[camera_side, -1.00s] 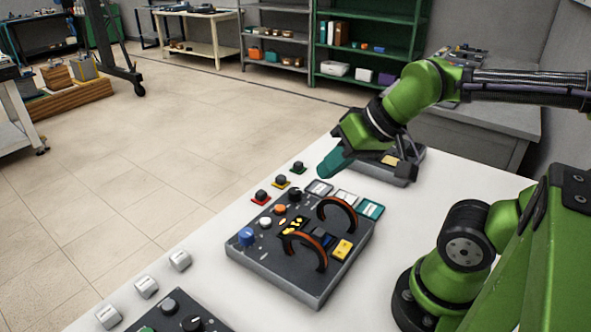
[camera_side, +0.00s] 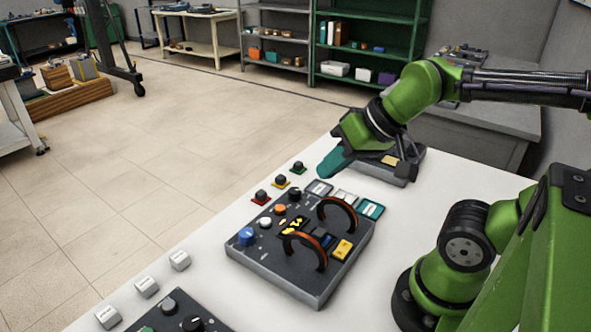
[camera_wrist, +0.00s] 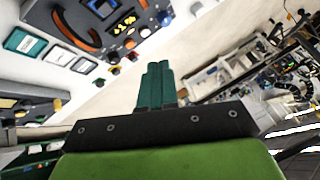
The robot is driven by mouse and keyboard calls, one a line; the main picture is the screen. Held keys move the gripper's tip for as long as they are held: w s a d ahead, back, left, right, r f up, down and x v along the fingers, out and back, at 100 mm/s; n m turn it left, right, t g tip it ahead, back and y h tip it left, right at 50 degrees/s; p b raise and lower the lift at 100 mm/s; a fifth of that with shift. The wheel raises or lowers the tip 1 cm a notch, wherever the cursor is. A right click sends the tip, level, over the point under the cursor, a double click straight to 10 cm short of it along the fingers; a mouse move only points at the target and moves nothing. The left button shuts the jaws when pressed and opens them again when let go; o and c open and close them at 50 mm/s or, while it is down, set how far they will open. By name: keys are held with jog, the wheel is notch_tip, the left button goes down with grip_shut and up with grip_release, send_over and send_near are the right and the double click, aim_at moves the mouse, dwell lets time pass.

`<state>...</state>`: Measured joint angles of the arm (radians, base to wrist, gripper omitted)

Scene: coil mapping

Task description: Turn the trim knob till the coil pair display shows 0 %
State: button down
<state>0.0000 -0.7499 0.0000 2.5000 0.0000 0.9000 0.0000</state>
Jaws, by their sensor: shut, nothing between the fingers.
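The coil panel (camera_side: 318,292) is a dark box on the white table, with two orange-and-black coil arches (camera_side: 305,246). Its small display (camera_side: 293,226) shows yellow characters; in the wrist view the display (camera_wrist: 124,24) seems to end in a % sign, but the number is not surely legible. Along the panel's left edge stand a blue knob (camera_side: 246,236), a white knob (camera_side: 265,222), an orange knob (camera_side: 280,209) and a black knob (camera_side: 294,194). I cannot tell which is the trim knob. My gripper (camera_side: 326,172), with teal fingers, is shut and empty above the table, beyond the panel's far end, touching no knob.
Three small buttons on coloured bases, red (camera_side: 261,197), yellow and green, stand left of the panel. Labelled tiles (camera_side: 370,210) lie at its far edge. Another dark box (camera_side: 398,172) sits behind my gripper. Another panel (camera_side: 165,315) and white blocks (camera_side: 147,287) are in front.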

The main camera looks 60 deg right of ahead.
jog(key=c, duration=1.8)
grip_release()
jog(key=shift+c, duration=0.2)
jog(key=shift+o, duration=1.1)
jog(key=shift+a, duration=0.1)
jog(key=o, duration=0.7)
jog(key=w, duration=0.1)
jog(key=w+a+f+g, duration=0.1)
jog(key=w+a+g, duration=0.1)
jog(key=shift+f+n+y, duration=0.3)
jog(key=shift+n+y, duration=0.1)
jog(key=shift+o, duration=0.8)
jog(key=w+a+f+m+g, duration=0.1)
jog(key=w+a+g, duration=0.1)
jog(key=w, duration=0.5)
jog(key=shift+a+f+g+h, duration=0.25)
jog(key=shift+g+h, duration=0.15)
jog(key=shift+g, duration=0.1)
jog(key=m+g+h, duration=0.2)
jog(key=m, duration=0.3)
send_over(246, 232)
notch_tip(246, 232, down, 17)
jog(key=shift+r, duration=0.1)
jog(key=shift+c, duration=0.3)
jog(key=c, duration=1)
